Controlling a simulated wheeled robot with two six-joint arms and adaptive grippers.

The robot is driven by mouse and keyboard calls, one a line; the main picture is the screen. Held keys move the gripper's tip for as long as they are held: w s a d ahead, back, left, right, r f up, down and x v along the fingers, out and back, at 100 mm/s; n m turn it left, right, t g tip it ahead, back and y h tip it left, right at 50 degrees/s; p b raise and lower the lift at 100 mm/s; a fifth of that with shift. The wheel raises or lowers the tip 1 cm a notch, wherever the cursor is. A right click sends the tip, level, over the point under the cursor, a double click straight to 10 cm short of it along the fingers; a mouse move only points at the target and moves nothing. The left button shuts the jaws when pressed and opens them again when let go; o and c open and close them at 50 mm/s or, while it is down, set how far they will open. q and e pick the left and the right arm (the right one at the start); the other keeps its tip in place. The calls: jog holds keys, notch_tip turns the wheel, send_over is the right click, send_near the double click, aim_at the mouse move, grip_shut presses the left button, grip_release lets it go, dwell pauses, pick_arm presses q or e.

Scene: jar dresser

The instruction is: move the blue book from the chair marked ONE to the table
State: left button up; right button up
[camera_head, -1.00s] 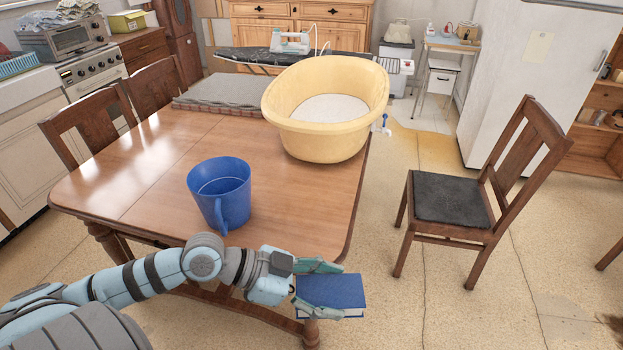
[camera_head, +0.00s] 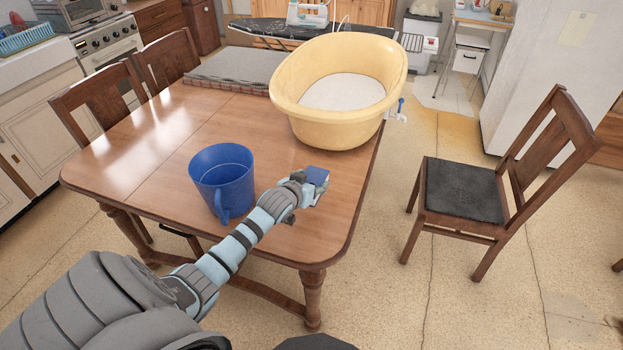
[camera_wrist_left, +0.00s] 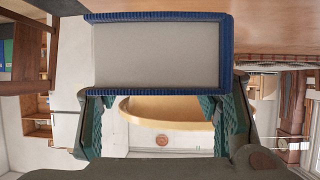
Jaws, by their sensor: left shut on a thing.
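The blue book (camera_head: 318,176) is held in my left gripper (camera_head: 308,187), over the right part of the wooden table (camera_head: 150,130), between a blue mug and a yellow tub. The forearm and wrist hide part of the gripper and most of the book in the head view. In the left wrist view the book (camera_wrist_left: 157,55) shows a pale face with blue borders, by the green fingers (camera_wrist_left: 160,120). I cannot tell whether the book touches the table. My right gripper is not in view.
The blue mug (camera_head: 222,183) stands left of the gripper. The yellow tub (camera_head: 337,125) stands behind it, and a grey folded cloth (camera_head: 235,68) lies farther back. The table's left part is bare. A dark-seated chair (camera_head: 465,190) stands to the right.

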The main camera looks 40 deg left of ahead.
aim_at(310, 209)
pick_arm(q)
jog(key=shift+w+f+n+y, duration=0.15)
jog(key=shift+w+n+y, duration=0.05)
jog(key=shift+n+y, duration=0.1)
jog(key=shift+a+f, duration=0.1)
jog(key=shift+f, duration=0.1)
notch_tip(310, 209, down, 7)
jog(key=b, duration=0.7)
jog(key=shift+r+b, duration=0.1)
jog(key=shift+b, duration=0.25)
jog(key=shift+r, duration=0.1)
jog(key=shift+f, duration=0.6)
jog(key=o, duration=1.7)
jog(key=shift+s, duration=0.15)
